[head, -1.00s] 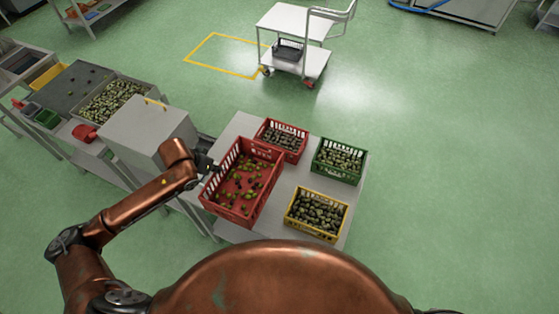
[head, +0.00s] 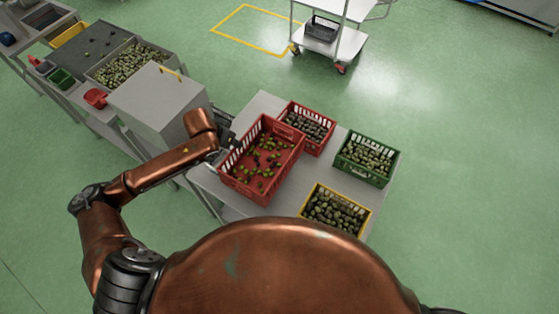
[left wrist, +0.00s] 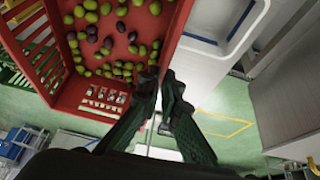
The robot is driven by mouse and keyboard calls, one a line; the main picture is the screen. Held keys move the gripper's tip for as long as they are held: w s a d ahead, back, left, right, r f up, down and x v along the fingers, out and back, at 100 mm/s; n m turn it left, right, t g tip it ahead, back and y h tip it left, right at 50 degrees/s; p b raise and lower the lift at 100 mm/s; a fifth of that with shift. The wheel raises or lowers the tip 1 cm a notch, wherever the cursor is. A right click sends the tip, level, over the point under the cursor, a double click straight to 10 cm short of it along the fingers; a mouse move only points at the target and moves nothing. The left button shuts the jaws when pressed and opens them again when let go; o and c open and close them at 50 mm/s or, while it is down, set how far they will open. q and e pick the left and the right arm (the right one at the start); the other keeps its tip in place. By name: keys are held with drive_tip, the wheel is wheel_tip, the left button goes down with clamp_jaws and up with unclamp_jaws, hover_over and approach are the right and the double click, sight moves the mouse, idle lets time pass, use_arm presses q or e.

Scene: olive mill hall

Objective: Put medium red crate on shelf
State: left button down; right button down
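The red crate (head: 240,185), which I take as the medium one, is the larger of two red crates on the table. It holds scattered green and dark olives. It also fills the upper left of the left wrist view (left wrist: 30,55). My left gripper (head: 224,142) is at its left wall. In the left wrist view my gripper's fingers (left wrist: 161,75) are close together at the crate's edge and appear shut on the wall. A white cart at the back has a lower shelf (head: 353,48) bearing a dark crate (head: 321,29). My right gripper is out of view.
The table (head: 262,100) also bears a smaller red crate (head: 326,143), a green crate (head: 378,179) and a yellow crate (head: 345,234), all with olives. A grey metal box (head: 155,105) stands close on the left. Green floor is open right of the table.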

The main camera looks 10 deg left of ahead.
sight(242, 158)
use_arm(q)
drive_tip(key=shift+d+f, duration=0.1)
drive_tip(key=shift+f, duration=4.9)
drive_tip(key=c, duration=2.2)
unclamp_jaws()
drive_tip(key=shift+o, duration=0.2)
